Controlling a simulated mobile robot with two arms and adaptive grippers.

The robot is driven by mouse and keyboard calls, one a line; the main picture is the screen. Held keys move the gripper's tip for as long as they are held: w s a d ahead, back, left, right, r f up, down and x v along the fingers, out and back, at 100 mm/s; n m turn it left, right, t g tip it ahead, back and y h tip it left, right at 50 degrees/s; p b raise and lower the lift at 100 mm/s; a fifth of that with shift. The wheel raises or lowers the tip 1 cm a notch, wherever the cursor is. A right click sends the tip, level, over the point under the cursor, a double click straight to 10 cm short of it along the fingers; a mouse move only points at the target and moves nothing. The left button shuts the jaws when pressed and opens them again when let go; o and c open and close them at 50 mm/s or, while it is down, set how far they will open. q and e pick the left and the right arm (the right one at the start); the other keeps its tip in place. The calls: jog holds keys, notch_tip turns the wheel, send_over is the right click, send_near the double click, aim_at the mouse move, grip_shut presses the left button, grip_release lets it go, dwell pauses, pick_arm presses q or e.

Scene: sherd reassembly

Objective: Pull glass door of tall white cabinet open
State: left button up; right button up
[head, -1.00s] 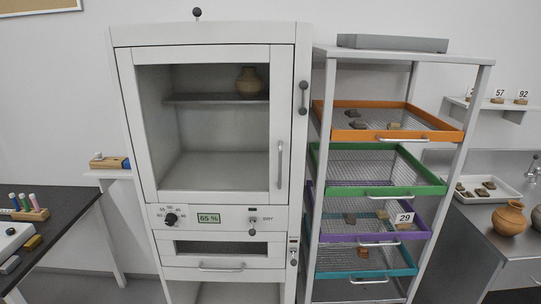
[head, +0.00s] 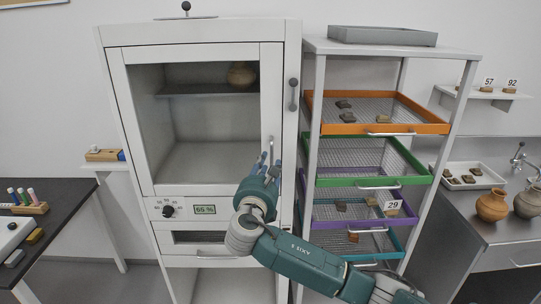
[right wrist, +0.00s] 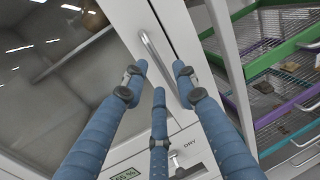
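The tall white cabinet (head: 290,150) stands left of centre in the head view, with its glass door (head: 208,120) closed against the frame. The door's vertical bar handle (head: 271,146) is on the door's right edge, its lower part covered by my right gripper (head: 268,162). In the right wrist view, the blue fingers of the right gripper (right wrist: 160,76) are spread apart, pointing at the handle (right wrist: 151,48). The handle runs between the fingertips; whether they touch it I cannot tell. A brown pot (head: 242,74) sits on the shelf behind the glass. My left gripper is not in view.
A rack with coloured mesh trays, including an orange one (head: 372,128), stands close on the cabinet's right. A black table (head: 45,235) is at the left and a grey counter (head: 500,228) at the right. A control panel (head: 205,209) lies below the door.

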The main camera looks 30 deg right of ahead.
aim_at(271, 158)
jog(key=x, duration=0.4)
jog(key=shift+w+d+p, duration=0.25)
jog(key=shift+w+p, duration=0.1)
grip_shut()
